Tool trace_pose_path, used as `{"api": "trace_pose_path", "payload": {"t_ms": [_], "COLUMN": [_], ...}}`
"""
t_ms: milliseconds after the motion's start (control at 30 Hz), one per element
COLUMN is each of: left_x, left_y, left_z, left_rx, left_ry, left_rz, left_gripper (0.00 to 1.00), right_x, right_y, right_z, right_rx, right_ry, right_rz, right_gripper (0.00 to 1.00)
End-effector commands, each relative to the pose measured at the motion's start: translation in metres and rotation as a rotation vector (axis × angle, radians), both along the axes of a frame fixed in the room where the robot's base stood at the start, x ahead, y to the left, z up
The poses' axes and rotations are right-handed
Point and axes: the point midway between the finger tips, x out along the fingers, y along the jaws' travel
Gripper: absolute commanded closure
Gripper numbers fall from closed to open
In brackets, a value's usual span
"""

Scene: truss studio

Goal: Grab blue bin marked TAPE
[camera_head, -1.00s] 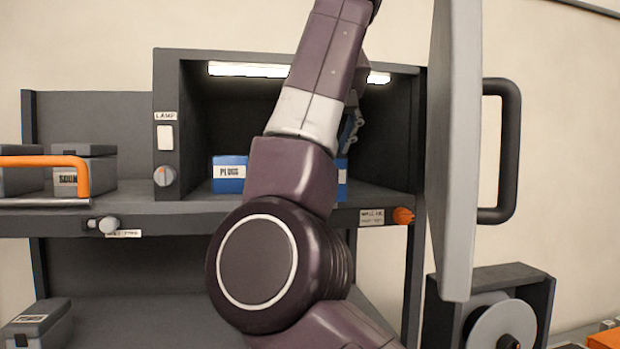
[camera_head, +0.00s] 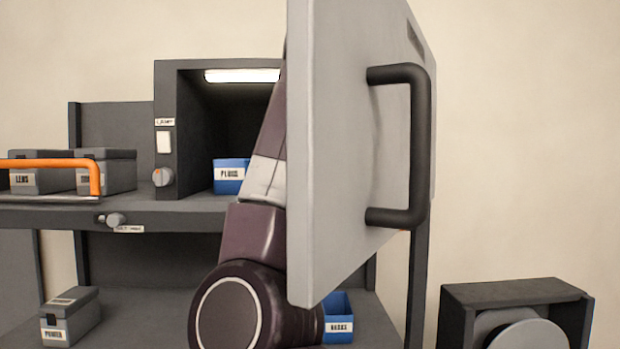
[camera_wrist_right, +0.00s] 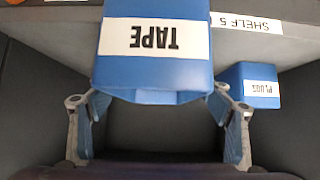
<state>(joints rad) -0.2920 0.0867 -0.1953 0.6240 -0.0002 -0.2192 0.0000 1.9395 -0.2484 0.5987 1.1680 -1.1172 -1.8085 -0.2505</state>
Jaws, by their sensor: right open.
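The blue bin marked TAPE (camera_wrist_right: 153,72) is in the right wrist view at the top centre, its white label upside down in the picture. My right gripper (camera_wrist_right: 159,106) is open, its two fingers spread to either side of the bin's near end. I cannot tell whether the fingers touch the bin. In the head view my right arm reaches into the lit compartment, and the door hides its gripper and the TAPE bin. My left gripper is in neither view.
A blue PLUGS bin (camera_head: 230,176) stands in the compartment, close beside the TAPE bin in the wrist view (camera_wrist_right: 254,86). The grey door (camera_head: 345,130) with a black handle (camera_head: 420,145) stands open. Another blue bin (camera_head: 338,328) is on the lower shelf.

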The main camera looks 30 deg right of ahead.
Motion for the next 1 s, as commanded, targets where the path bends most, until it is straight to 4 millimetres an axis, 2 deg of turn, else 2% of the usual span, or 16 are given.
{"api": "trace_pose_path", "payload": {"t_ms": [33, 167, 500, 933, 1000], "left_x": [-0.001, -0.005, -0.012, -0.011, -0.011], "left_y": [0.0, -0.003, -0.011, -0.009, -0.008], "left_z": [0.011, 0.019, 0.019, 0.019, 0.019], "left_rx": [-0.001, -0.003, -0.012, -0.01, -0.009], "left_ry": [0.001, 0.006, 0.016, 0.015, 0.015], "left_rz": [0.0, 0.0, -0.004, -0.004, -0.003], "left_gripper": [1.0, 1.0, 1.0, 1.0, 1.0], "right_x": [0.005, 0.017, 0.023, 0.023, 0.023], "right_y": [-0.003, -0.01, -0.014, -0.014, -0.014], "right_z": [0.001, -0.01, -0.019, -0.019, -0.018], "right_rx": [0.001, 0.0, 0.0, -0.001, -0.001], "right_ry": [0.003, 0.002, 0.0, 0.0, 0.0], "right_rz": [0.001, 0.001, 0.001, 0.001, 0.001], "right_gripper": [0.27, 0.27, 0.27, 0.73, 0.75]}}
